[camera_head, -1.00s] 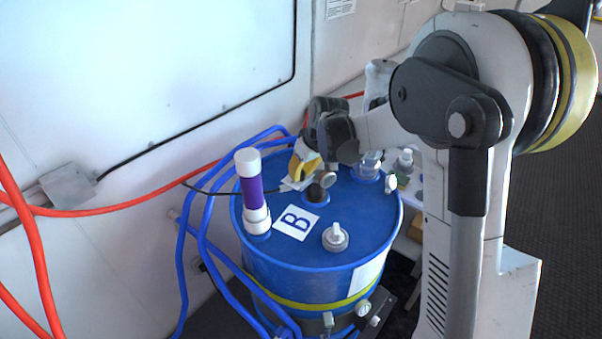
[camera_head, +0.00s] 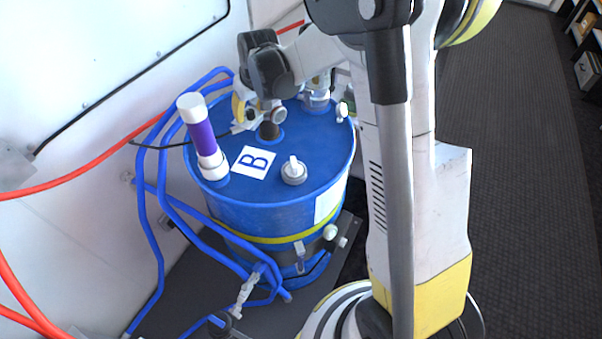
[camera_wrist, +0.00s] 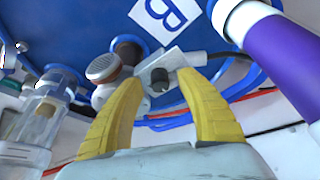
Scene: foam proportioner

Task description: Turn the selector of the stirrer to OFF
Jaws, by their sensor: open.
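The stirrer (camera_wrist: 172,62) is a small grey housing on the blue drum's lid, with a cable running off to the right in the wrist view. Its selector (camera_wrist: 158,77) looks like a short dark knob on the housing's near face; its setting is not readable. My gripper (camera_wrist: 159,82) is open, with one yellow finger on each side of the knob. Whether the fingers touch it I cannot tell. In the head view my gripper (camera_head: 243,112) is at the lid's back edge, and my wrist partly hides it and the stirrer.
The blue drum (camera_head: 270,211) carries a "B" label (camera_head: 252,162), a purple-and-white tube (camera_head: 201,137) and a grey-white cap (camera_head: 294,171) on its lid. A clear glass vessel (camera_wrist: 44,110) stands left of my fingers in the wrist view. Blue hoses (camera_head: 150,230) run left of the drum.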

